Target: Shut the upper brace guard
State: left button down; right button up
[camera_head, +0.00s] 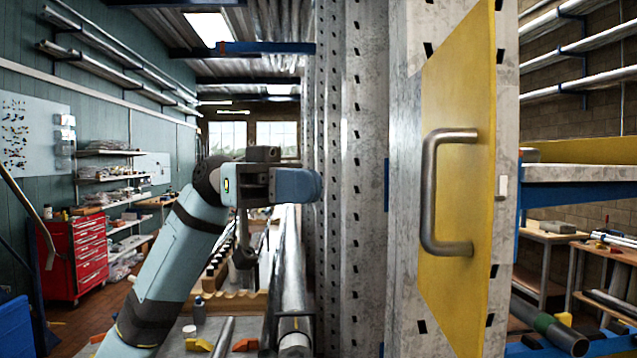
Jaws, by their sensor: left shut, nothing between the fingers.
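The brace guard is a yellow panel (455,95) on the tall grey perforated mast (352,200). Its right edge looks taller and nearer to me than its left edge, so it appears to stand at an angle to the mast face. A grey metal bar handle (431,190) is fixed upright on it. My left gripper (312,185) is at the left side of the mast, well left of the handle and apart from it. It is shut with nothing held; its fingertips are hard to make out. My right gripper is out of view.
A workbench with metal tubes (292,270), a bottle (199,312) and small orange blocks lies below my left arm. A red tool cabinet (75,255) stands at the far left. A blue rack (570,190) is right of the mast. Space directly before the handle looks clear.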

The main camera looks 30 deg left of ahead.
pick_arm(q)
jog(key=p, duration=0.3)
send_near(426, 186)
jog(key=d, duration=0.5)
jog(key=shift+s+d+f, duration=0.1)
jog(key=shift+d+f, duration=0.1)
jog(key=shift+d, duration=0.25)
jog(key=shift+s+d+f, duration=0.15)
jog(key=shift+d+f, duration=0.05)
jog(key=shift+d, duration=0.3)
